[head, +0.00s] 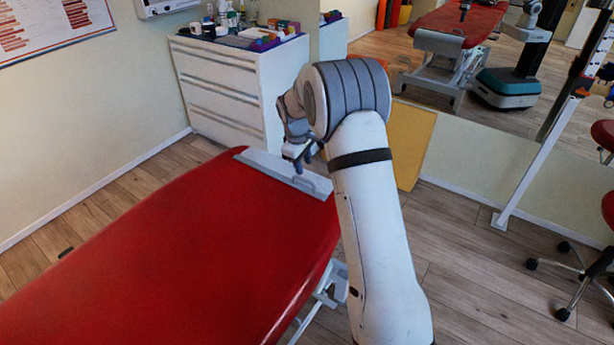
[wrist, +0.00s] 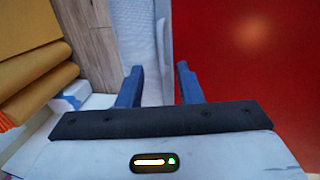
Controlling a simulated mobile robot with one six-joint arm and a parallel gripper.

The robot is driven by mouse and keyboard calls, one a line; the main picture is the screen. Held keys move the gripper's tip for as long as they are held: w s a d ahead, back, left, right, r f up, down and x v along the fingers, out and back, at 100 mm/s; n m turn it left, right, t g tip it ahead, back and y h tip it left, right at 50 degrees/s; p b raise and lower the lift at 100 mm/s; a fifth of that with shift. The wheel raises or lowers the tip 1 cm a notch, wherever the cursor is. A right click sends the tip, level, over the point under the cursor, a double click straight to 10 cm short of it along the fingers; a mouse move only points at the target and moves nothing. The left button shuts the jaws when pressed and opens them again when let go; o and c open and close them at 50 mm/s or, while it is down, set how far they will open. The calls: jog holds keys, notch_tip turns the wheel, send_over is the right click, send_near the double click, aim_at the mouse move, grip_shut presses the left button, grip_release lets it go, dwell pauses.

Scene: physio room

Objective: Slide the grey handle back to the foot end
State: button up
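The grey handle (head: 304,184) sits on a flat grey rail (head: 262,164) across the far end of the red treatment table, near the rail's right end. My gripper (head: 298,160) is just above the rail, close to the handle, pointing down. In the wrist view its two blue fingers (wrist: 158,82) are apart, with the grey rail (wrist: 142,45) showing between and beyond them. I cannot make out the handle clearly in the wrist view, and I cannot tell whether a finger touches it.
The red table top (head: 170,250) is bare. A white drawer cabinet (head: 225,90) with bottles and small boxes stands behind the table. A yellow panel (head: 410,140) leans at the mirror wall. A red stool (head: 606,135) is at the right.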

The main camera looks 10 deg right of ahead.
aim_at(306, 181)
jog(key=f, duration=0.4)
jog(key=d+f, duration=0.1)
jog(key=f, duration=0.1)
jog(key=shift+w, duration=0.4)
jog(key=shift+c, duration=0.2)
grip_shut()
